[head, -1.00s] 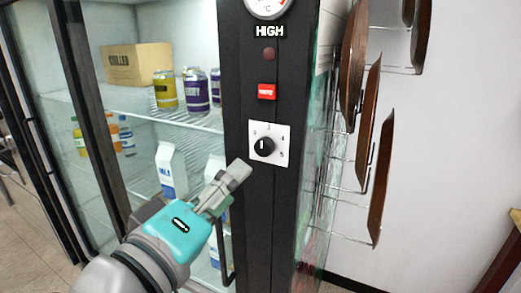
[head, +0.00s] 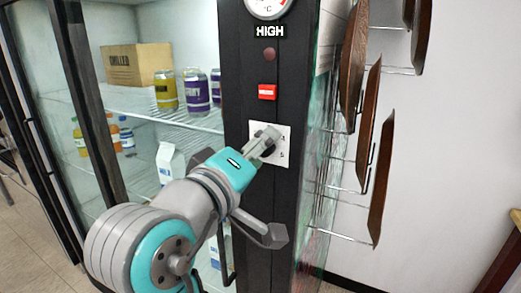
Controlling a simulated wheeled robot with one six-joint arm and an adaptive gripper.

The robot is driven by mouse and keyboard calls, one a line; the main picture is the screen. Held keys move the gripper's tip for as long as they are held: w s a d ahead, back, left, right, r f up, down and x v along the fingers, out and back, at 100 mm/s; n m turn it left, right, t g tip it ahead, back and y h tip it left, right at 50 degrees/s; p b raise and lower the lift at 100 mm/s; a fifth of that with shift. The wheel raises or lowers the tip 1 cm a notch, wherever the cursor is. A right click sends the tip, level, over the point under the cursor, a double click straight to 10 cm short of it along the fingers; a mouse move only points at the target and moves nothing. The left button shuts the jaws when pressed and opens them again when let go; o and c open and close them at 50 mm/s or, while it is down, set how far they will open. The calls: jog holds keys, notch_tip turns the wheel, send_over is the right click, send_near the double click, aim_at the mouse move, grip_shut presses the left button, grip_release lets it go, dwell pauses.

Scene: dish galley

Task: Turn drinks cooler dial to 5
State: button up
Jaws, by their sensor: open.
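The drinks cooler dial sits on a white square plate (head: 284,149) on the cooler's black front post (head: 260,210). In the head view now my gripper (head: 268,138) is in front of the plate and hides most of the dial, including its pointer. The number 5 shows at the plate's lower right. The gripper's fingers are at the dial, one on either side as far as I can see; whether they touch it I cannot tell. The gripper is open.
Brown trays (head: 381,180) hang on a wire rack at right. Cans and cartons stand behind the glass at left.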

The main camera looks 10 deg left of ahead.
jog(key=shift+w+d, duration=0.1)
jog(key=shift+w, duration=0.15)
grip_shut()
jog(key=shift+m, duration=0.3)
jog(key=m, duration=2.3)
jog(key=shift+m, duration=0.3)
